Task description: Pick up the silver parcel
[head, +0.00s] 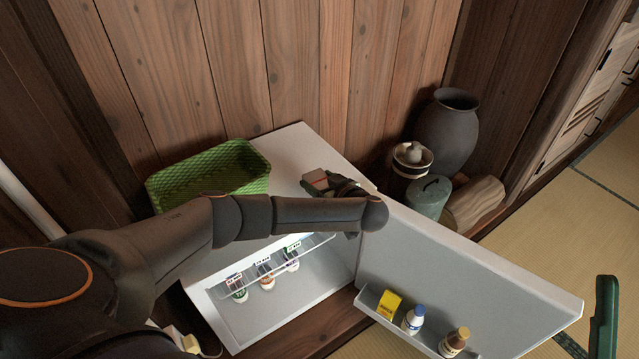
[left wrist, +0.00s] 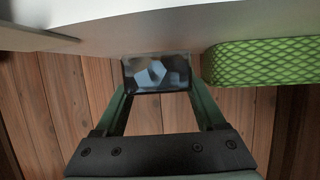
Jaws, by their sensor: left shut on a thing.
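The silver parcel (left wrist: 157,73) is a small shiny box that mirrors its surroundings. In the left wrist view it sits between the green fingers of my left gripper (left wrist: 158,88), which is shut on it. In the head view the parcel (head: 316,179) looks brownish and lies at the tip of my left gripper (head: 330,184), at the top of the small white fridge (head: 290,147). I cannot tell whether it touches the fridge top. At the lower right edge of the head view, a green finger of my right gripper (head: 605,318) shows; its opening is cut off.
A green basket (head: 208,172) stands on the fridge top, left of the parcel. The fridge door (head: 470,270) is open toward the right. Dark vase (head: 448,130), lidded jars (head: 411,159) and a log (head: 475,204) stand behind it. A wooden wall (head: 290,70) is close behind.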

